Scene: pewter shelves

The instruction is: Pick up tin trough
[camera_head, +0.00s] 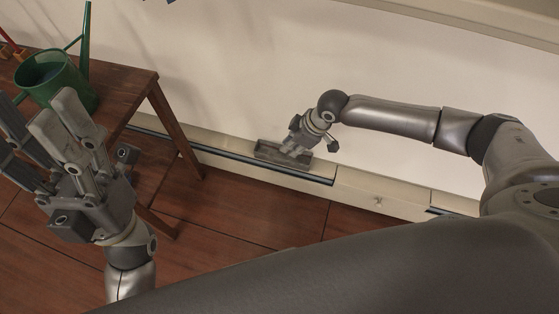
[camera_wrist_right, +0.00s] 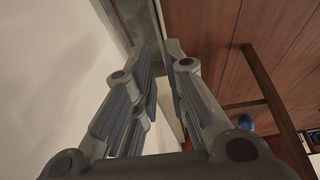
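The tin trough (camera_head: 283,159) is a long, shallow grey tray lying on the narrow ledge along the pale wall. My right gripper (camera_head: 294,152) is over it with fingers pointing down and hides part of its far side. In the right wrist view, the trough (camera_wrist_right: 132,18) runs up from the fingertips. There my right gripper (camera_wrist_right: 158,62) has its fingers apart on either side of the trough's near part; whether they touch it I cannot tell. My left gripper (camera_head: 48,130) is open and empty at the left, in front of the wooden table.
A brown wooden table (camera_head: 125,88) at the upper left carries a green watering can (camera_head: 55,78). The ledge (camera_head: 225,152) runs along the wall base above a reddish wooden floor (camera_head: 240,205). A blue object (camera_wrist_right: 246,123) shows at right in the wrist view.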

